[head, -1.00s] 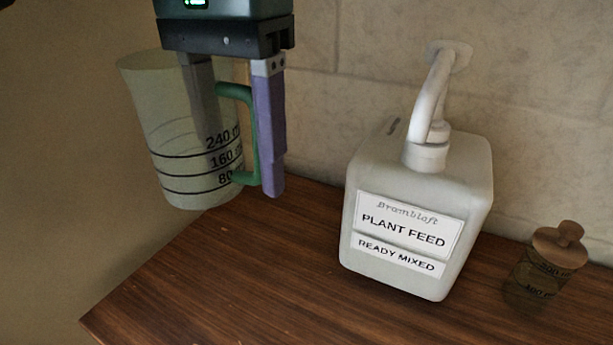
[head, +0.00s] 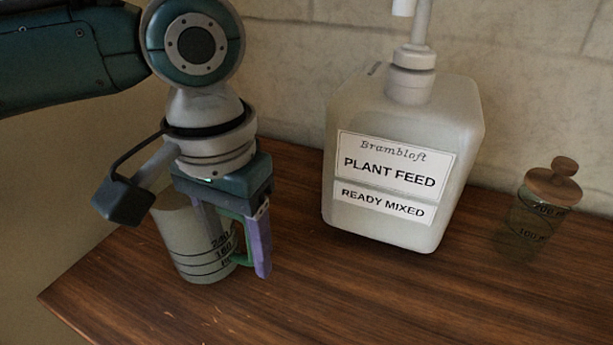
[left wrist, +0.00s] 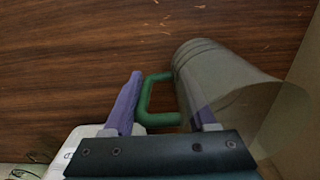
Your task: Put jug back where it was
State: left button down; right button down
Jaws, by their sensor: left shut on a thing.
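The jug (head: 186,243) is a see-through measuring jug with dark level marks and a green handle. It is at the left of the head view, low over the left part of the wooden table; I cannot tell whether its base touches the wood. My left gripper (head: 243,243) is at the jug's right side, its purple-padded fingers either side of the green handle, shut on it. In the left wrist view the jug (left wrist: 222,80) lies at the right, with its green handle (left wrist: 153,100) between the fingers. My right gripper is not in view.
A white pump container (head: 405,150) labelled plant feed stands to the right of the jug. A small glass jar (head: 535,222) with a wooden lid stands further right. The wooden table (head: 330,300) is clear in front. A tiled wall is behind.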

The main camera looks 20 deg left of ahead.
aim_at(231, 214)
pick_arm(q)
jog(key=shift+f, duration=0.85)
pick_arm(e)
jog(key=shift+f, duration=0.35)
pick_arm(q)
jog(key=shift+c, duration=1)
grip_release()
notch_tip(231, 214, up, 12)
jog(key=p, duration=0.3)
jog(key=shift+s+r, duration=0.1)
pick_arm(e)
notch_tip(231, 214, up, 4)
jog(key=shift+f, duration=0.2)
pick_arm(q)
jog(key=shift+d, duration=0.1)
